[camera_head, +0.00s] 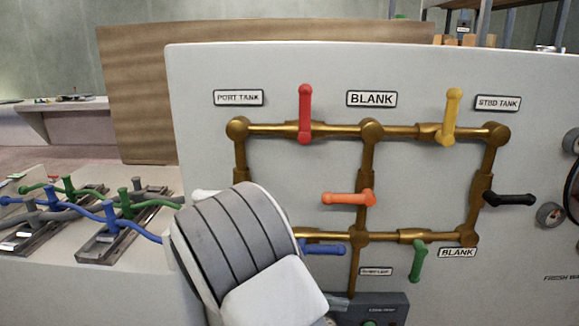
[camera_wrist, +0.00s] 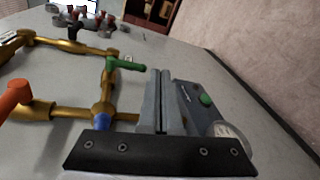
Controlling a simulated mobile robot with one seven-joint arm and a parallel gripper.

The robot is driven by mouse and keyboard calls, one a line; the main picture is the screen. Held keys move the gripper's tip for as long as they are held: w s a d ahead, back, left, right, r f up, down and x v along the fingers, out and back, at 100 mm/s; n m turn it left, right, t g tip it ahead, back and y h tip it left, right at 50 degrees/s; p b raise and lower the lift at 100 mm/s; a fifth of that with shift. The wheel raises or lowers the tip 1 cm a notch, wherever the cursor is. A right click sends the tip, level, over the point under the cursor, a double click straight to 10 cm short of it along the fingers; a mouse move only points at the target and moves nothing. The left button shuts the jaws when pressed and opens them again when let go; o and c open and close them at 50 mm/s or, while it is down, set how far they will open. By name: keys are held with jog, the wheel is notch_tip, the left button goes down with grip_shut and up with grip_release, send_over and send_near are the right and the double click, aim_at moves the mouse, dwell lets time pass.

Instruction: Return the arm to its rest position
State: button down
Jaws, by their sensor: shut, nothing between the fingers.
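My gripper (camera_wrist: 160,76) shows in the wrist view with its two grey fingers together and nothing between them. It is in front of the valve panel, near the green handle (camera_wrist: 126,65) and a grey box with a green button (camera_wrist: 206,100). I cannot tell how far it is from them. In the head view my grey and white arm covers the panel's lower left, and the gripper itself is hidden behind it.
The white panel (camera_head: 205,75) carries brass pipes (camera_head: 400,131) with red (camera_head: 305,112), yellow (camera_head: 451,112), orange (camera_head: 342,198), black (camera_head: 512,199), blue (camera_head: 325,248) and green (camera_head: 417,262) handles. A bench (camera_head: 80,285) at left holds coloured hoses. A brown board (camera_head: 130,85) stands behind.

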jog(key=s+d+r+m+t+y, duration=0.2)
jog(key=s+d+r+y, duration=0.1)
jog(key=s+r+y, duration=0.5)
jog(key=s+d+r+m+t+y, duration=0.1)
jog(key=s+d+r+t+y, duration=0.1)
jog(key=s+r+y, duration=0.45)
jog(key=s+r+p, duration=0.3)
jog(key=r+p, duration=1.7)
jog(key=p, duration=0.2)
jog(key=shift+r+t+y, duration=0.35)
jog(key=shift+r+t, duration=0.05)
